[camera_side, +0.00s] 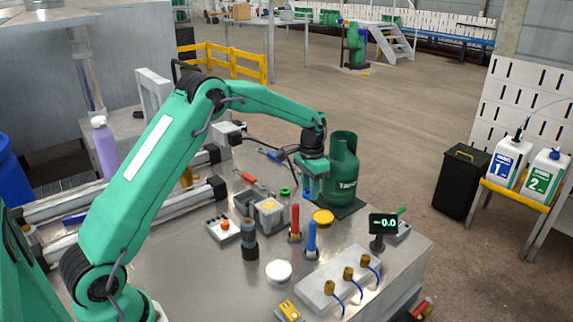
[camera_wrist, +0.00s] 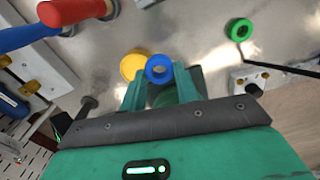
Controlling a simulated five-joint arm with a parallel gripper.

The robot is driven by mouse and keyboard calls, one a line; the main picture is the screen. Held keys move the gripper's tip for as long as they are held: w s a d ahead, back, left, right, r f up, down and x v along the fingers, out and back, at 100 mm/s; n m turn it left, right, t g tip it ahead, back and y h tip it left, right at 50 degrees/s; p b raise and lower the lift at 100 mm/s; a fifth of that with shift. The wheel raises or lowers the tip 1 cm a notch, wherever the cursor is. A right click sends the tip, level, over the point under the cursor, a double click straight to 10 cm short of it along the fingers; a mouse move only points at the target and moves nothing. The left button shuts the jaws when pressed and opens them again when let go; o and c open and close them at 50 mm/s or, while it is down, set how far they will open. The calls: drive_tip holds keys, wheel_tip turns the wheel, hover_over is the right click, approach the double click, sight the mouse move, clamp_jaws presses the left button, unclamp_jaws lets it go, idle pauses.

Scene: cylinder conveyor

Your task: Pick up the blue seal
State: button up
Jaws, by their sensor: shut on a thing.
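The blue seal (camera_wrist: 159,63) is a small ring held between the two green fingers of my gripper (camera_wrist: 160,84) in the wrist view. My gripper is shut on it. In the side view my gripper (camera_side: 313,188) points down just left of the green gas cylinder (camera_side: 344,165). The seal is hard to make out there. The yellow seal (camera_side: 323,217) lies on the table near the fingers and shows beside the blue seal in the wrist view (camera_wrist: 131,64). The green seal (camera_side: 285,191) lies farther left and also shows in the wrist view (camera_wrist: 231,30).
A red-handled tool (camera_side: 295,220) and a blue-handled tool (camera_side: 311,236) stand upright in front of my gripper. A small display (camera_side: 383,225) stands at the right. A grey block with brass fittings (camera_side: 315,292) is near the front edge. The cylinder stands close beside my gripper.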

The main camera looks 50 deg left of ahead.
drive_tip(key=s+d+r, duration=0.2)
drive_tip(key=d+r, duration=0.1)
drive_tip(key=d, duration=0.3)
drive_tip(key=shift+r, duration=0.35)
drive_tip(key=shift+r, duration=0.1)
